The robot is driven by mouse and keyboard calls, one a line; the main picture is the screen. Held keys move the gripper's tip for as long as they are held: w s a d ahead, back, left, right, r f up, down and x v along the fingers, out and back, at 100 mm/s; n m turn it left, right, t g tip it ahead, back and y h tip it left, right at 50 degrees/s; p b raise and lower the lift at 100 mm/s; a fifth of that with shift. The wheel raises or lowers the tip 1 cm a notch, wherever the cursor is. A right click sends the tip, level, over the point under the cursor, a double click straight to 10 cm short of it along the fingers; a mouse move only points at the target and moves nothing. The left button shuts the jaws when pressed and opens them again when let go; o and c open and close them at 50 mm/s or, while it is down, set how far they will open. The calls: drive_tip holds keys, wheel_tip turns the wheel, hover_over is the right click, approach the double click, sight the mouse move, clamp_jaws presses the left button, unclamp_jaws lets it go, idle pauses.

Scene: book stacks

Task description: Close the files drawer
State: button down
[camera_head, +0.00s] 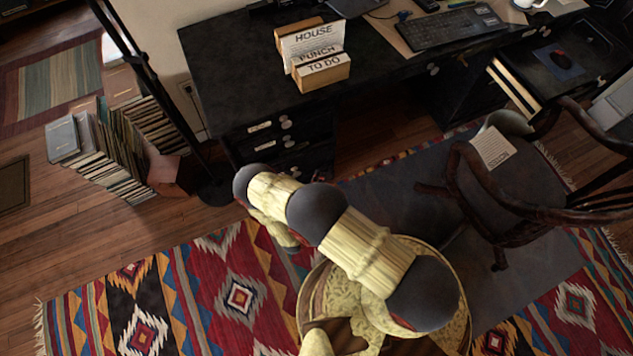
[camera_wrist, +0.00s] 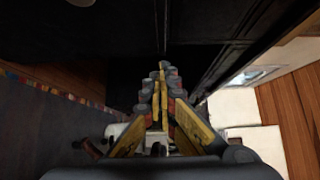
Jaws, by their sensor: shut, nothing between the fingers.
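The black desk (camera_head: 235,75) has a bank of drawers at its left front. An upper labelled drawer (camera_head: 262,127) and a middle drawer (camera_head: 265,146) show pale labels and knobs. A lower drawer (camera_head: 268,172) is partly hidden by my arm. I cannot read which label says files, nor tell how far any drawer stands out. In the wrist view my gripper (camera_wrist: 162,78) is shut and empty, its tips close to a dark furniture front (camera_wrist: 205,60). I cannot tell whether they touch it. In the head view my gripper is hidden by my arm.
Stacked books or records (camera_head: 115,160) and a dark stand base (camera_head: 215,192) are at left. A card holder (camera_head: 320,72) and keyboard (camera_head: 450,28) lie on the desk.

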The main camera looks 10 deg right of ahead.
sight(324, 146)
drive_tip(key=shift+w+d+b, duration=0.3)
drive_tip(key=shift+w+b, duration=0.15)
drive_tip(key=shift+w, duration=1.05)
drive_tip(key=shift+w+d+b, duration=0.25)
drive_tip(key=shift+w+b, duration=0.25)
drive_tip(key=shift+w, duration=0.95)
drive_tip(key=shift+w+d+b, duration=0.3)
drive_tip(key=shift+w+b, duration=0.15)
drive_tip(key=shift+w, duration=1.05)
